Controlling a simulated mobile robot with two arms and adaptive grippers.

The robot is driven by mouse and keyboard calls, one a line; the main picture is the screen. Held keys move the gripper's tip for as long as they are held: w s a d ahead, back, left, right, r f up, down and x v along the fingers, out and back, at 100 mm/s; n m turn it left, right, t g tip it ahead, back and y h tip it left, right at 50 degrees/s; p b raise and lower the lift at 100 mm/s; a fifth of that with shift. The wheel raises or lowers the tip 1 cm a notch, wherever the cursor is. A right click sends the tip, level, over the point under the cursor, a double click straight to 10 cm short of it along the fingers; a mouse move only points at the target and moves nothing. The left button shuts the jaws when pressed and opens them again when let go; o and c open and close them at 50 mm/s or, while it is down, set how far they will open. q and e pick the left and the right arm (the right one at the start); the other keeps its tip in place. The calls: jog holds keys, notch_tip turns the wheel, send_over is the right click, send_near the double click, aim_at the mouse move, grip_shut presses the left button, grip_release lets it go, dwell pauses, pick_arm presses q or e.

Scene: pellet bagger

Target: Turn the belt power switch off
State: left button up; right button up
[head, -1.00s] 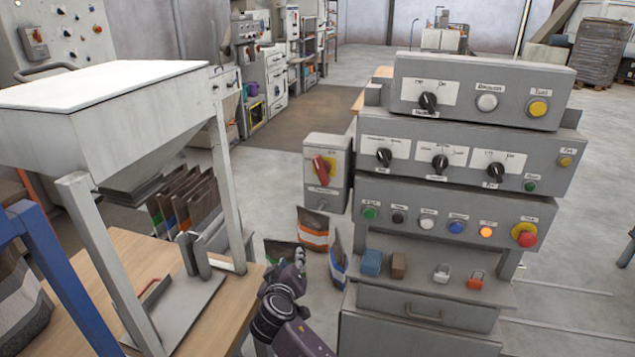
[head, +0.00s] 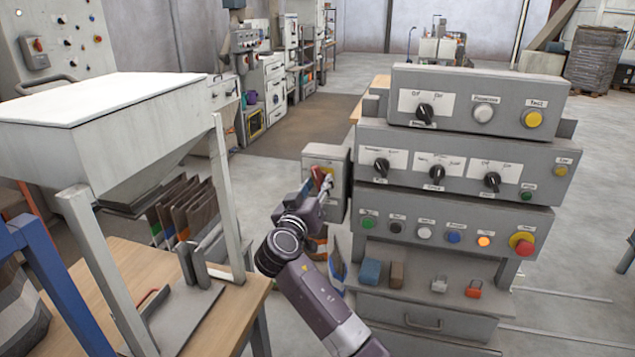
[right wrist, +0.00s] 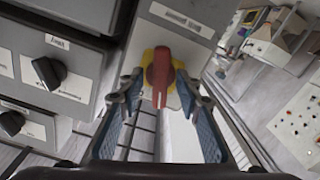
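A grey switch box (head: 335,156) stands just left of the control stack. It carries a red rotary handle (right wrist: 160,75) on a yellow plate, with a label above that I cannot read clearly. In the right wrist view the handle points toward my palm, between my fingers. My right gripper (right wrist: 158,100) is open, one finger on each side of the handle, with gaps visible. In the head view my right gripper (head: 322,186) is in front of the box and hides most of the handle. My left gripper is not in view.
The control stack (head: 455,150) with black knobs, coloured buttons and a red emergency stop (head: 523,243) stands close on the right. A hopper (head: 110,130) on a wooden table (head: 105,275) stands on the left, with upright bags. More bags stand on the floor below my gripper.

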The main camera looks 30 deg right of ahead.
jog(key=shift+d, duration=0.1)
grip_shut()
